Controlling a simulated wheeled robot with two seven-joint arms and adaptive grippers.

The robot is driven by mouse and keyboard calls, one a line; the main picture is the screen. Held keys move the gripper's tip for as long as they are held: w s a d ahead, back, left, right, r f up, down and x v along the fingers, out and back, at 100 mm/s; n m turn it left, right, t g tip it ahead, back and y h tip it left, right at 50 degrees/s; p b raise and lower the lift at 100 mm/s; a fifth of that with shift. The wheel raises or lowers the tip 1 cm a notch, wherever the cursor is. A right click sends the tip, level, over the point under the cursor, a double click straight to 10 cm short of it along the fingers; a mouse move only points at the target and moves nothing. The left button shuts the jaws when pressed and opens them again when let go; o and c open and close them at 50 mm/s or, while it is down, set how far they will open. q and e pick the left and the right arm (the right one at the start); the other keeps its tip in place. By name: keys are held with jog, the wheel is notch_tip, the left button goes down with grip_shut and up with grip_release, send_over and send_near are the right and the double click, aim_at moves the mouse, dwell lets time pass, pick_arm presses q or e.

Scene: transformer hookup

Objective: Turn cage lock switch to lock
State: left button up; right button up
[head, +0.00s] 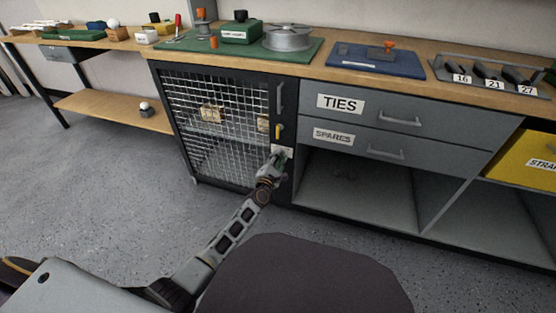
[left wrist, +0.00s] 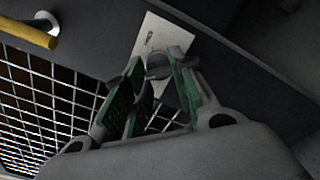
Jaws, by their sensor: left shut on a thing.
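The cage (head: 215,125) is a dark-framed mesh door under the workbench, shut in its frame. The lock switch (left wrist: 158,64) is a small dark grey knob on a white label plate (left wrist: 163,38) at the right of the mesh. The plate also shows in the head view (head: 284,149), partly covered by my gripper. My left gripper (head: 280,156) reaches the plate, and its green-padded fingers (left wrist: 157,84) are closed around the knob. The plate's lettering is too small to read, so the switch's setting cannot be told. My right gripper is not in view.
A yellow handle (head: 278,131) sits just above the plate, with a grey vertical bar (head: 280,98) higher up. Drawers marked TIES (head: 370,104) and SPARES (head: 340,137) are to the right, above an open shelf. The floor to the left is clear.

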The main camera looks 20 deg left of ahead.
pick_arm(q)
jog(key=shift+n, duration=0.4)
jog(key=o, duration=0.9)
jog(key=shift+o, duration=0.7)
jog(key=shift+s, duration=0.2)
jog(key=s, duration=1.1)
jog(key=shift+s+a, duration=0.2)
jog(key=shift+s, duration=0.1)
